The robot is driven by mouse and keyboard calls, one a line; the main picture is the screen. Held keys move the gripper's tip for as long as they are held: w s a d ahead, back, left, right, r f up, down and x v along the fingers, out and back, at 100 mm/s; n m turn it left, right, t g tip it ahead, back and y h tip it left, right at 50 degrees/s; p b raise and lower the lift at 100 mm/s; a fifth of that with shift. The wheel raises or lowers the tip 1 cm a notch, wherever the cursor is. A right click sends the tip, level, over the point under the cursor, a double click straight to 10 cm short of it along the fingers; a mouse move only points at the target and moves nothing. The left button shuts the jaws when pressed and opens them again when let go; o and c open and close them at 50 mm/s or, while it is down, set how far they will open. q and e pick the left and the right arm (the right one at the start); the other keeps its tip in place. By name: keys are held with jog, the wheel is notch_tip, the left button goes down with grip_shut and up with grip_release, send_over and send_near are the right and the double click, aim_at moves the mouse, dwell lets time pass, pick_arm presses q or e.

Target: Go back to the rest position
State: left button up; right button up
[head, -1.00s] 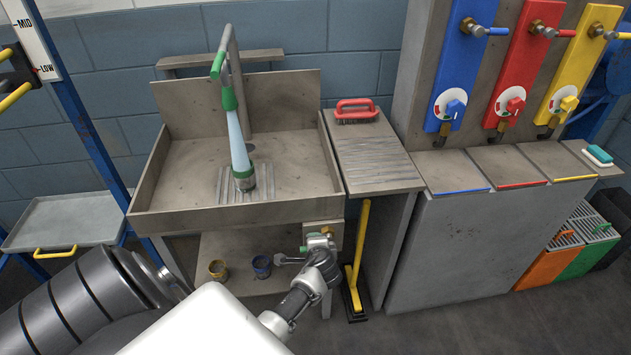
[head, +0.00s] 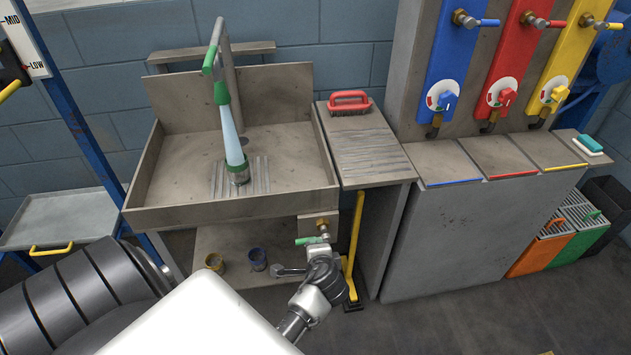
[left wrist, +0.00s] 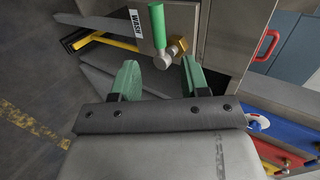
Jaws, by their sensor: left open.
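My left gripper (head: 312,266) is just below the sink-front valve in the head view. In the left wrist view its two green-padded fingers (left wrist: 160,78) stand apart with nothing gripped between them. The valve's green handle (head: 310,240) sits on a brass fitting (head: 322,224) under the sink's front right corner. In the left wrist view the green handle (left wrist: 157,25) shows beyond the fingertips, beside a WASH label (left wrist: 135,24). My right gripper is not in view.
A yellow-handled tool (head: 353,245) stands right of the valve. Open floor (head: 460,310) lies at front right.

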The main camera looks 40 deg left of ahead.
pick_arm(q)
jog(key=shift+f, duration=0.1)
jog(key=s+d+f+g+h, duration=0.1)
jog(key=s+d+f+h, duration=0.15)
jog(key=s+f, duration=0.4)
jog(key=s+d+f+n+g+h, duration=0.1)
jog(key=s+d+f+h, duration=0.15)
jog(key=f, duration=0.65)
jog(key=s+d+f+g+h, duration=0.1)
jog(key=s+d+f, duration=0.35)
jog(key=f, duration=0.35)
jog(key=s+f+n+g+h, duration=0.1)
jog(key=s+f, duration=0.3)
jog(key=s, duration=0.7)
jog(key=s+f+n+g+h, duration=0.1)
jog(key=s+f, duration=0.4)
jog(key=s, duration=0.7)
jog(key=n+g, duration=0.1)
jog(key=n, duration=0.1)
jog(key=shift+f+n+h, duration=0.3)
jog(key=shift+n, duration=0.1)
